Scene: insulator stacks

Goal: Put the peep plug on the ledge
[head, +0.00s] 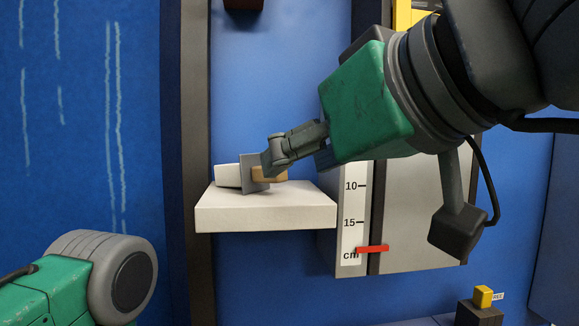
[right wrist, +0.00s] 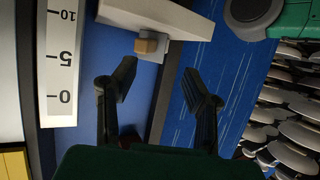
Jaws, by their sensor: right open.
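The peep plug, a white block (head: 228,176) with a tan end (head: 270,175), rests on the white ledge (head: 265,214). Its middle is hidden behind a grey finger pad of my right gripper (head: 260,168) in the head view. The plug lies just beyond the tips, nearer the left finger. My left gripper is out of view; only part of my left arm shows.
A grey panel with a centimetre scale (head: 353,207) and a red marker (head: 373,248) stands right of the ledge, close under my right arm. A dark post (head: 196,110) rises behind the ledge's left end. A small yellow block (head: 483,296) sits low at the right.

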